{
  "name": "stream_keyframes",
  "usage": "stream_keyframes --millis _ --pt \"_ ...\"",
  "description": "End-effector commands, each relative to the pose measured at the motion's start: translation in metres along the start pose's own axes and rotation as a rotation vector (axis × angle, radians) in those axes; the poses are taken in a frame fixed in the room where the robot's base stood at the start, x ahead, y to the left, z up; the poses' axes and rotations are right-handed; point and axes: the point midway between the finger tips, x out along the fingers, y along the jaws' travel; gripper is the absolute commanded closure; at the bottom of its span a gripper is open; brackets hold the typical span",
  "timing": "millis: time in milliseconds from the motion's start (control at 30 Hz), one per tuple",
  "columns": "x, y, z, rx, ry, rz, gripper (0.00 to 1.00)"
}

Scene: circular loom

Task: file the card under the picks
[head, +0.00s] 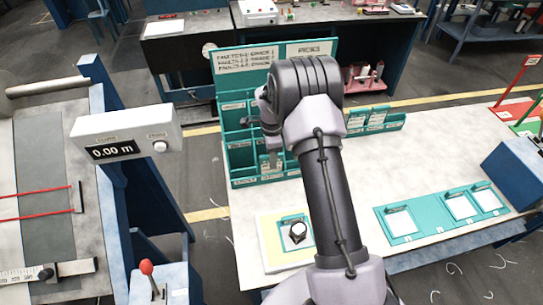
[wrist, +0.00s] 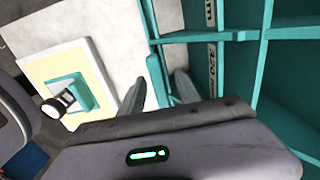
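A teal rack (head: 238,108) with labelled compartments stands at the table's far left edge, under a sign with a faults and grade list (head: 245,58) and a second sign (head: 310,49) too small to read surely. My gripper (head: 270,150) is at the rack's front, partly hidden by my arm. In the wrist view its two grey fingers (wrist: 158,92) stand apart, with a narrow teal edge and a pale strip showing between them. I cannot tell whether these are rack or card. No single card is clearly identifiable in my gripper. Teal rack walls (wrist: 262,60) fill the right of the wrist view.
A cream board (head: 272,258) with a teal plate and a black-and-white knob lies in front of the rack; it also shows in the wrist view (wrist: 45,72). Teal plates with white faces (head: 403,222) lie right. A meter box (head: 125,135) stands left.

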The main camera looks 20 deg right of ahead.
Motion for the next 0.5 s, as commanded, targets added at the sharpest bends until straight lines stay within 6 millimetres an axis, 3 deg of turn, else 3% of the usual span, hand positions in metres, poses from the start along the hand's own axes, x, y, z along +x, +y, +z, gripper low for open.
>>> stream_keyframes --millis 300,367,500 --pt "-0.005 0.0 0.0 0.0 0.0 -0.001 0.61" --pt "-0.014 -0.001 0.0 0.0 0.0 -0.001 0.61" --pt "-0.051 -0.001 0.0 0.001 0.0 -0.004 0.61"
